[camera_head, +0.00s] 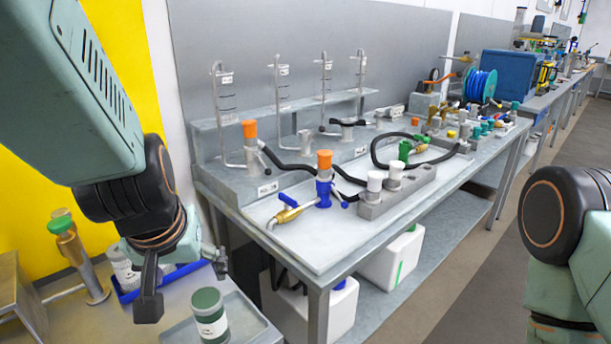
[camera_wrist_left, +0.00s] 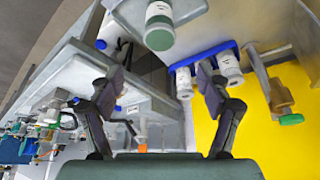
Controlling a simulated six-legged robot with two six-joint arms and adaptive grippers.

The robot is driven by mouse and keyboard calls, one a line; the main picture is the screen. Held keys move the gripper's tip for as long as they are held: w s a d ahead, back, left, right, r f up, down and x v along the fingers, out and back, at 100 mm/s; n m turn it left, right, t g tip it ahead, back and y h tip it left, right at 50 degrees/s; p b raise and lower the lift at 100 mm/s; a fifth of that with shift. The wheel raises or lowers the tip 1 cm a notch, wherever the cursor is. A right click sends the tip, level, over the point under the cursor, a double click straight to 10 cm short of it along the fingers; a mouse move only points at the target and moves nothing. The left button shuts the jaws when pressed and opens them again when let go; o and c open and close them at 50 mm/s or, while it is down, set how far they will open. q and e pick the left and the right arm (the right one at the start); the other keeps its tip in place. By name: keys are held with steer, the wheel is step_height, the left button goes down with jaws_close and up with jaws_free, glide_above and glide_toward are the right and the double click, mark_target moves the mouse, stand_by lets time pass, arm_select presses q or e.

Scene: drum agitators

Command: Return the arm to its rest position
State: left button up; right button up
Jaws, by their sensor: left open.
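My left arm comes in from the left, and its gripper (camera_head: 184,285) hangs fingers down at the lower left, beside the front left corner of the grey bench. The gripper is open, and I see nothing between its fingers. In the left wrist view the two dark fingers (camera_wrist_left: 160,76) are spread wide apart. A white jar with a green lid (camera_head: 210,316) stands on a grey tray just below and right of the gripper. It also shows in the left wrist view (camera_wrist_left: 159,27), beyond the fingertips. My right arm shows at the right edge; its gripper is out of view.
A blue rack (camera_head: 187,271) with white bottles stands behind the gripper, beside a brass fitting with a green cap (camera_head: 68,246). The grey bench (camera_head: 352,255) carries hoses, valves and orange-capped fittings (camera_head: 324,160). White containers (camera_head: 392,262) stand under it. Open floor (camera_head: 455,270) lies between bench and right arm.

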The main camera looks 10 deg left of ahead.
arm_select(q)
steer(key=b, duration=0.4)
glide_toward(206, 297)
steer(key=f, duration=0.2)
steer(key=shift+w+a+f+p, duration=0.3)
steer(key=shift+w+f+p, duration=0.15)
steer(key=shift+w+f, duration=0.1)
steer(key=p+x, duration=0.1)
steer(key=p, duration=0.1)
steer(key=shift+w+f+p, duration=0.1)
steer(key=shift+f+p, duration=0.15)
steer(key=shift+p, duration=0.15)
steer(key=shift+p+x, duration=0.6)
steer(key=shift+x, duration=0.65)
